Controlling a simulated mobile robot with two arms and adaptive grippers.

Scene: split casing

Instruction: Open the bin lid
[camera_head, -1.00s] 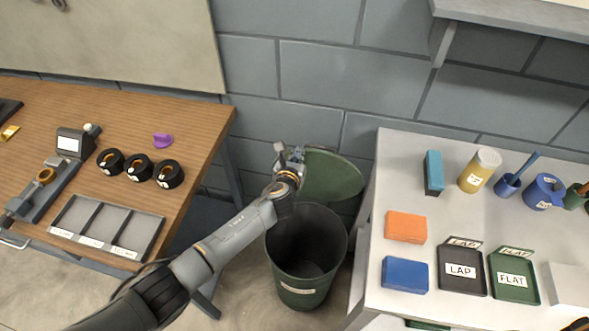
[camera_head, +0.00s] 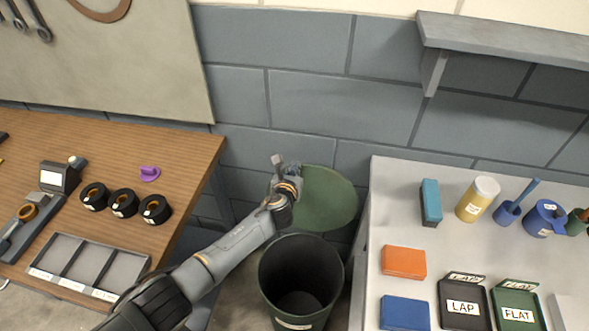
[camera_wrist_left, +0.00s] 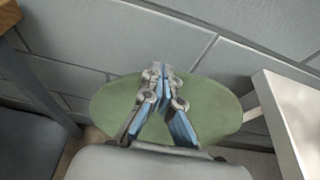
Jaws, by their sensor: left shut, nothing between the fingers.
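The dark green bin (camera_head: 300,275) stands on the floor between the two tables, its mouth open and its dark inside showing. Its round green lid (camera_head: 328,200) stands raised at the back of the bin, near the wall. My left gripper (camera_head: 280,163) is at the left upper edge of the lid in the head view, shut and empty. In the left wrist view my left gripper (camera_wrist_left: 166,72) shows in front of the green lid (camera_wrist_left: 215,105). Whether it touches the lid I cannot tell. My right gripper is not in view.
A wooden table (camera_head: 130,140) on the left holds black rings, a purple piece and a grey tray (camera_head: 90,262). A white table (camera_head: 390,200) on the right holds blocks, cups and labelled trays. A grey shelf (camera_head: 500,45) juts from the block wall.

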